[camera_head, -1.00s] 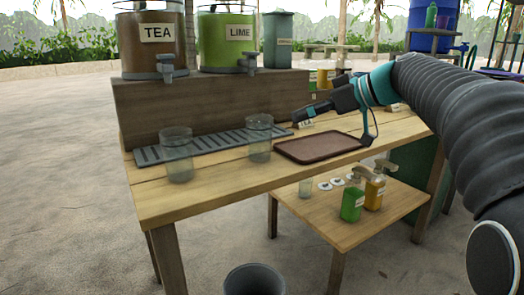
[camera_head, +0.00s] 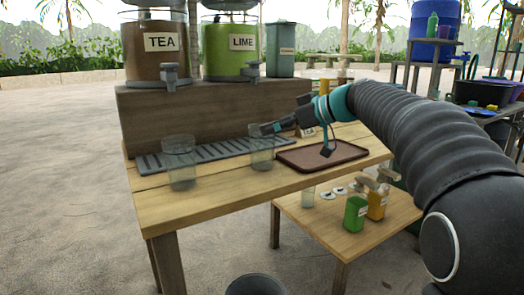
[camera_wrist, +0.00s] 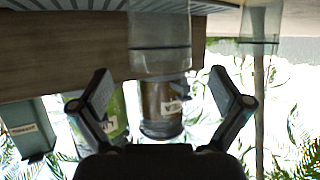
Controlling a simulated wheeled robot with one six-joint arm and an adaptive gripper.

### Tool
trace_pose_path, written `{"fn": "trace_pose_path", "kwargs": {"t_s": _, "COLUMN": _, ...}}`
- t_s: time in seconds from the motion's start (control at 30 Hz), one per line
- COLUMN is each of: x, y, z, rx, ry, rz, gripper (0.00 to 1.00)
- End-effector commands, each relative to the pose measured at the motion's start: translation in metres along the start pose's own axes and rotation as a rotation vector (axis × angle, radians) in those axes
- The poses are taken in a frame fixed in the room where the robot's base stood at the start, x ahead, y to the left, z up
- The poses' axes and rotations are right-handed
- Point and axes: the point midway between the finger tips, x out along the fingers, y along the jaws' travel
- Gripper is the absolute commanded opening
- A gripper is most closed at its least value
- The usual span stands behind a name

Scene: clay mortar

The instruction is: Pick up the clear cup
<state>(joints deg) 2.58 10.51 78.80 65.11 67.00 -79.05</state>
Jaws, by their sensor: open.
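Two clear cups stand on the wooden table. The right clear cup (camera_head: 262,158) is just beyond my gripper (camera_head: 272,128), which overlaps its upper part in the head view. The left clear cup (camera_head: 181,165) stands apart near the table's left end. In the upside-down wrist view, one clear cup (camera_wrist: 160,38) is centred ahead between the fingers of my gripper (camera_wrist: 161,92), and the other cup (camera_wrist: 260,22) is off to the right. My gripper is open, with nothing between its fingers.
A brown tray (camera_head: 345,160) lies to the right of the cups. A slatted drip mat (camera_head: 212,151) lies behind them, before a wooden riser (camera_head: 215,112) bearing TEA (camera_head: 155,65) and LIME (camera_head: 222,60) dispensers. A lower table (camera_head: 320,225) holds bottles. The table's front left is clear.

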Motion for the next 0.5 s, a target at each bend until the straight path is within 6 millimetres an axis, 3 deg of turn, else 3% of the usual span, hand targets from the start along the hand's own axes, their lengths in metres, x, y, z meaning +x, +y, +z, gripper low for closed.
{"fn": "trace_pose_path", "kwargs": {"t_s": 0.3, "x": 0.041, "y": 0.0, "z": -0.001, "rx": 0.0, "ry": -0.001, "rz": -0.001, "gripper": 1.0}}
{"fn": "trace_pose_path", "kwargs": {"t_s": 0.5, "x": 0.043, "y": 0.0, "z": -0.001, "rx": 0.0, "ry": 0.0, "rz": 0.001, "gripper": 1.0}}
